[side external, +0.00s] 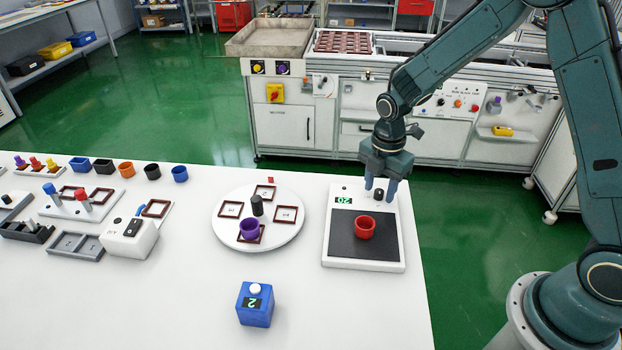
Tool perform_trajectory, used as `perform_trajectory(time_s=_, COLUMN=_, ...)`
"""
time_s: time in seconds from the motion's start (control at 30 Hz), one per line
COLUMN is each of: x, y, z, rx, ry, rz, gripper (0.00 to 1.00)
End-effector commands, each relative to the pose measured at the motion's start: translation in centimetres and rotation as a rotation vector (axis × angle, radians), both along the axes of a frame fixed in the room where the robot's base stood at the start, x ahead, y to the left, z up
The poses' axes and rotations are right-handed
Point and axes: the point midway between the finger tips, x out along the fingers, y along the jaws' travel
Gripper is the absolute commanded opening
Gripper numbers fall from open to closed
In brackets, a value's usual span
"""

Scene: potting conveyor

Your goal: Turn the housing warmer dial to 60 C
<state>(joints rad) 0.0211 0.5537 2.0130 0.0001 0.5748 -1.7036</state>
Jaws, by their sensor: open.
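The housing warmer (330,255) is a white flat unit with a dark plate at the right of the white table. A red cup-shaped housing (365,228) stands upright on its dark plate. A small green display (343,200) on the warmer appears to read 20, upside down in this view. The black dial (379,194) sits at the warmer's far end, right of the display. My gripper (380,194) points down over the dial, with its open fingers on either side of it. I cannot tell whether the fingers touch the dial.
A round white turntable (222,234) with a purple cup (249,228) and a black post stands left of the warmer. A blue box (255,304) marked 2 sits in front. Trays and several small cups fill the table's left. The table's front middle is mostly clear.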

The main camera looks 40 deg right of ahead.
Motion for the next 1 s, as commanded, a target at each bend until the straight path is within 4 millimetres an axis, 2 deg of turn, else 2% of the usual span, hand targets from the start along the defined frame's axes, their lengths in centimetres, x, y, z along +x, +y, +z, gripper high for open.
perform_trajectory(time_s=0.27, x=-0.01, y=0.00, z=-0.14, rx=0.000, ry=0.000, rz=0.000, gripper=0.43)
perform_trajectory(time_s=0.37, x=-0.01, y=0.00, z=-0.13, rx=0.000, ry=0.000, rz=0.000, gripper=0.27)
perform_trajectory(time_s=0.5, x=-0.01, y=0.00, z=-0.12, rx=0.000, ry=0.000, rz=0.000, gripper=0.00)
perform_trajectory(time_s=1.0, x=0.00, y=0.00, z=-0.08, rx=0.000, ry=0.000, rz=-0.078, gripper=0.00)
